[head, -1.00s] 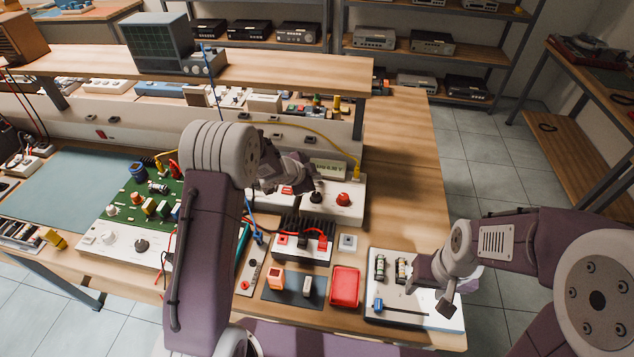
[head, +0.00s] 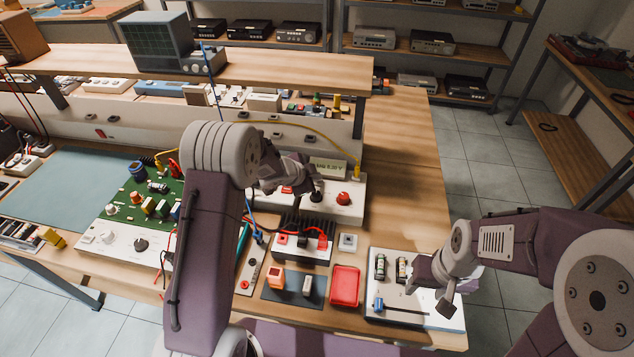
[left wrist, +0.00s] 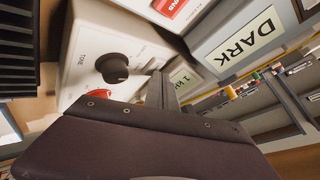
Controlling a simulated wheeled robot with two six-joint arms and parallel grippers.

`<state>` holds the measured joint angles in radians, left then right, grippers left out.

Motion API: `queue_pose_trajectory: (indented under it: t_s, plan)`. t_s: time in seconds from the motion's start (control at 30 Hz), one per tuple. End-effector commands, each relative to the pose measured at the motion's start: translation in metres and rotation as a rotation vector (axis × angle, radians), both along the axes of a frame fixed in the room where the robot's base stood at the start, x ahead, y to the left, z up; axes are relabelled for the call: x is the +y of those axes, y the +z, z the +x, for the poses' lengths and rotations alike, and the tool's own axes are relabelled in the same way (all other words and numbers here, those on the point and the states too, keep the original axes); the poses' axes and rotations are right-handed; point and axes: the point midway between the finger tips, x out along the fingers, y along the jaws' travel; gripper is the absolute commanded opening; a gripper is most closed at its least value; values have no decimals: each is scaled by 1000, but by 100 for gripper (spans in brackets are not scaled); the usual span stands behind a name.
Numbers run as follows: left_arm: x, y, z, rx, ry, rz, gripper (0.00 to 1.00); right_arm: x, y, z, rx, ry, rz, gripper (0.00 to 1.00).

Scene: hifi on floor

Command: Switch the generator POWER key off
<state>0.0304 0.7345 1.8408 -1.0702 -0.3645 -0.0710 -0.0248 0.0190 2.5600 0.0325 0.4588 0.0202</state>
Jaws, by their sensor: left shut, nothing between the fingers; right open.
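A white-fronted box (head: 349,210) with a black knob and a red knob (head: 343,199) stands at the middle of the bench. A red key (head: 287,189) shows at its left; I cannot read a POWER label. My left gripper (head: 302,182) is shut and empty, above and in front of this box; contact cannot be told. A larger display reads DARK (left wrist: 248,38). My right gripper (head: 428,296) is open and empty over a white board.
A black finned unit (head: 300,228) with red sockets sits in front of the box. A red tray (head: 345,286) and the white board (head: 440,318) lie along the front edge. A yellow cable (head: 320,133) arches behind. The bench top to the right is clear.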

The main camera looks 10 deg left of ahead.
Motion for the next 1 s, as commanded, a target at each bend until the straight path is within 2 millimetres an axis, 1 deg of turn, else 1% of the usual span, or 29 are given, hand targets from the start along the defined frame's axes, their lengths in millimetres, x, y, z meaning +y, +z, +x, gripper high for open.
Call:
queue_pose_trajectory:
  t_s: [0.03,0.3,0.57,0.83,0.93,1.0]
  plan:
    - [0,-3,0,0,0,0,0,0,-3,0,0,0,0,50]
    - [0,-2,0,0,1,-1,0,0,-1,0,0,0,0,50]
    - [0,8,0,1,1,-1,0,0,11,0,0,0,0,50]
    - [0,7,0,1,1,-1,0,0,10,0,0,0,0,50]
    - [0,14,0,0,1,-1,0,0,17,0,0,0,0,50]
    - [0,23,0,0,1,-1,0,0,26,0,0,0,0,50]
